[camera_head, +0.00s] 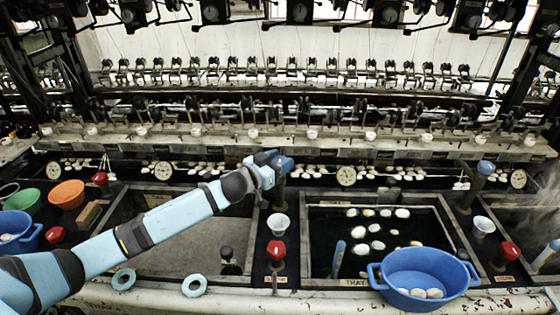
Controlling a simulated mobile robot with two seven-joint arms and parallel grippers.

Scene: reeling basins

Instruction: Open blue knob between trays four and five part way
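My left arm reaches in from the lower left, and its gripper (268,160) is at a blue knob (285,165) on a dark post between two sunken trays. The gripper and knob overlap, so I cannot tell whether the fingers are open or closed on it. The tray on the left (165,250) looks grey and partly hidden by my arm. The tray on the right (325,215) holds dark water with several pale cocoons. Another blue knob (485,167) stands further right. My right gripper is not in view.
Between the trays stand a white cup (278,224) and a red knob (276,250). A blue basin (424,279) with cocoons sits on the front edge at right. Orange (67,194) and green (24,201) bowls are at left. Reeling machinery spans the back.

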